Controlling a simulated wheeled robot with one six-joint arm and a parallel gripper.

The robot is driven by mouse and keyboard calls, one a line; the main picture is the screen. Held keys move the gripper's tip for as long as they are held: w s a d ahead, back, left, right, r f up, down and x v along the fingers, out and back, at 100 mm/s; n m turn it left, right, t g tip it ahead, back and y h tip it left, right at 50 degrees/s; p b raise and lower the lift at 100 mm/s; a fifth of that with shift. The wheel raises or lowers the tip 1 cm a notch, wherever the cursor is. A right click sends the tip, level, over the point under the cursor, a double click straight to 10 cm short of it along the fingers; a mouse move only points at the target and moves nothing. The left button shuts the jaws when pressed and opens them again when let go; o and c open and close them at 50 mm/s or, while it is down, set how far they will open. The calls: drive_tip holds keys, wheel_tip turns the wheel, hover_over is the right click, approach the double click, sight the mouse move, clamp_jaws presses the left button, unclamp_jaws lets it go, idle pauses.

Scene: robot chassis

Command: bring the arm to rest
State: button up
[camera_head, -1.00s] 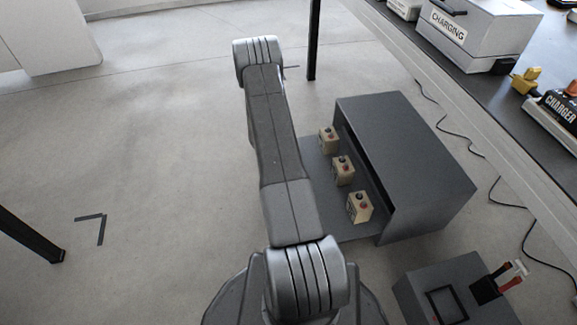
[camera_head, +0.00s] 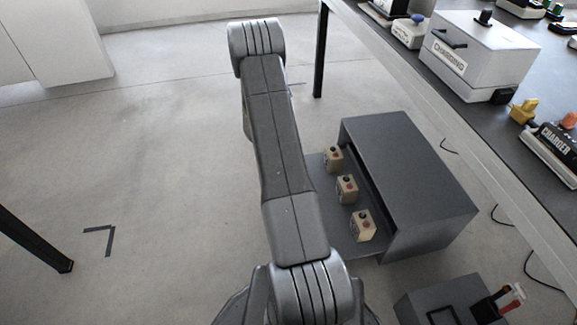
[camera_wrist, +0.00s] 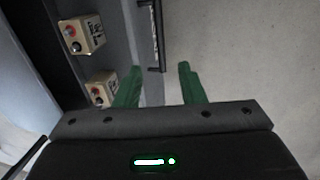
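My gripper (camera_wrist: 160,68) shows in the wrist view with two green fingers apart and nothing held between them. A black bar handle and grey floor lie beyond the fingers. In the head view my grey arm runs up the middle of the picture, and my gripper is hidden there. Small tan boxes with red and black knobs (camera_head: 362,226) stand in a row on the base plate of a dark grey cabinet (camera_head: 430,185), right of my arm. Two of these boxes (camera_wrist: 80,33) also show left of the fingers in the wrist view.
A long dark bench (camera_head: 480,85) runs along the right with a white charging box (camera_head: 478,50) and a charger (camera_head: 553,145). Its black leg (camera_head: 320,50) stands behind the cabinet. A grey box with red-handled part (camera_head: 455,302) sits low right. Floor to the left is open.

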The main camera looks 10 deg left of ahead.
idle(0.3)
drive_tip(key=d+f+b, duration=0.1)
drive_tip(key=f, duration=0.3)
drive_tip(key=f+b, duration=0.1)
drive_tip(key=f, duration=0.4)
drive_tip(key=w+d+f+b, duration=0.1)
drive_tip(key=f+b, duration=0.1)
drive_tip(key=f, duration=0.2)
drive_tip(key=shift+d+f, duration=0.3)
drive_tip(key=shift+f, duration=0.05)
drive_tip(key=shift+d+r, duration=0.1)
drive_tip(key=shift+r, duration=0.1)
